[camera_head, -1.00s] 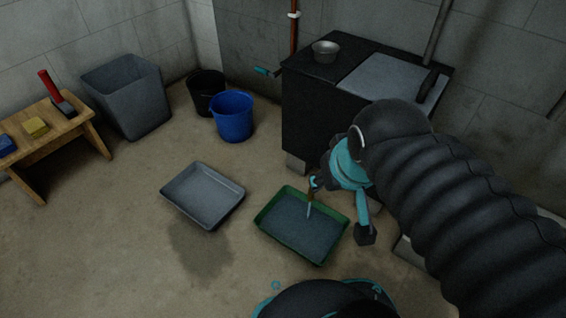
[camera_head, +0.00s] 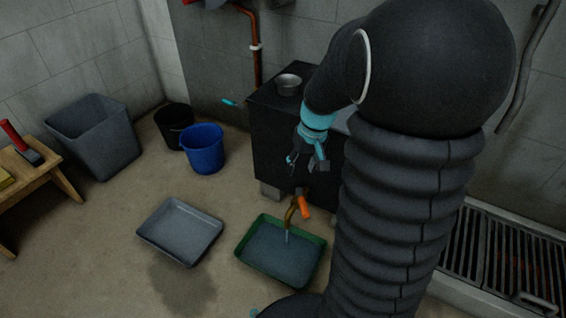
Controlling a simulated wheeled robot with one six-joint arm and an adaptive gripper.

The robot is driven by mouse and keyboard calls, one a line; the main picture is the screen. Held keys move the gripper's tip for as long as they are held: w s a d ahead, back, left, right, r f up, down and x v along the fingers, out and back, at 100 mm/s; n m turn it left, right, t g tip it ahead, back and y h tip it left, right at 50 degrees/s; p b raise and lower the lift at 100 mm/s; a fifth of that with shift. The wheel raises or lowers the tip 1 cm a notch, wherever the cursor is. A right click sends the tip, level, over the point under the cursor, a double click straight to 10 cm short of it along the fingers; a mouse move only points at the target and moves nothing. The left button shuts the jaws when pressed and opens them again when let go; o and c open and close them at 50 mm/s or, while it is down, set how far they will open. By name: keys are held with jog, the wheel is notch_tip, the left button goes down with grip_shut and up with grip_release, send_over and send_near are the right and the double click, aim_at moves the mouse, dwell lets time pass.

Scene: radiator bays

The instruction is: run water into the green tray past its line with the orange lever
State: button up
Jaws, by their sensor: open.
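The green tray (camera_head: 252,267) sits on the floor below the tap, in front of the black cabinet. It holds water, and a thin stream (camera_head: 286,237) falls into it from the brass spout (camera_head: 291,213). The orange lever (camera_head: 304,207) shows on the tap, just right of the spout. My gripper (camera_head: 303,170) is open and empty, above the tap and apart from the lever, in front of the cabinet. The line in the tray cannot be made out at this size.
A grey tray (camera_head: 160,241) lies left of the green one, with a dark wet patch (camera_head: 183,287) before it. Blue (camera_head: 203,150) and black buckets, a grey bin (camera_head: 95,140) and a wooden bench (camera_head: 35,180) stand left. A metal bowl (camera_head: 288,82) sits on the cabinet (camera_head: 268,140). A floor grate (camera_head: 510,255) lies right.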

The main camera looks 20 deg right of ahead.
jog(key=g+y+p, duration=0.1)
send_near(304, 204)
jog(key=shift+m, duration=0.4)
jog(key=f, duration=0.3)
jog(key=a+f+b, duration=0.1)
jog(key=f, duration=0.5)
jog(key=shift+w+a+f+b, duration=0.2)
jog(key=shift+w+a+b, duration=0.1)
jog(key=shift+a, duration=0.05)
grip_shut()
